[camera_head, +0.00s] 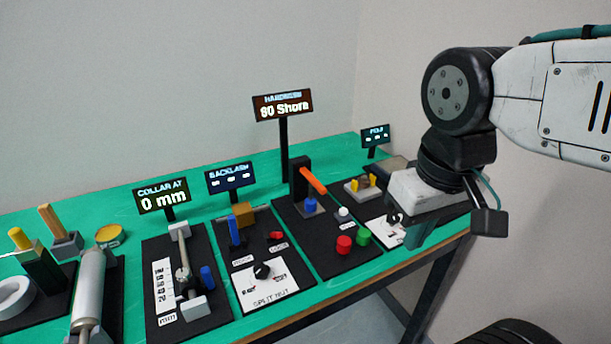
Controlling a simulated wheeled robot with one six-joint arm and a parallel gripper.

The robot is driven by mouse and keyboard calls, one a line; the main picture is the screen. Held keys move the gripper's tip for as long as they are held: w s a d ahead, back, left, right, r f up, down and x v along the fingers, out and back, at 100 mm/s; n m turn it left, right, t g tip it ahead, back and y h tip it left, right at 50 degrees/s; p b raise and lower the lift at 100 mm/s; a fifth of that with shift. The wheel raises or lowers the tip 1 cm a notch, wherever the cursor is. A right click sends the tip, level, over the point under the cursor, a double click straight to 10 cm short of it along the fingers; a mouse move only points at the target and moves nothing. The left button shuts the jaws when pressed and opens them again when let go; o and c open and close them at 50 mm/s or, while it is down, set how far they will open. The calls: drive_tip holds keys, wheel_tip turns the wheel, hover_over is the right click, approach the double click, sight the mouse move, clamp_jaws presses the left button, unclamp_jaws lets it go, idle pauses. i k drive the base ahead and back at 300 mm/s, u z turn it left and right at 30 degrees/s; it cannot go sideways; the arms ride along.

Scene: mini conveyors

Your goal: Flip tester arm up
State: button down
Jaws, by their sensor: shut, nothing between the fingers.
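The tester stands on a black base plate (331,263) under a sign (283,106) reading "80 Shore". An orange tester arm (313,181) comes off the upper part of its dark post (299,178) and slopes down to the right. A small blue piece (309,205) sits below the arm, beside the post. My gripper (416,236) is to the right of the tester, over the right end of the bench, apart from the orange arm. It is shut and empty. Its fingertips are small and partly hard to make out.
A red button (344,244), a green button (363,236) and a white knob (343,212) stand on the tester's plate. A yellow-pronged fixture (361,187) and the PDJ-like sign (375,135) are behind, near my gripper. The split nut station (262,271) is left. The green bench top (123,203) is mostly crowded.

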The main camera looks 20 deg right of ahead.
sight(313, 181)
drive_tip(key=u, duration=0.05)
drive_tip(key=k, duration=0.5)
drive_tip(key=u, duration=1.1)
drive_tip(key=i, duration=0.8)
drive_tip(key=z, duration=0.95)
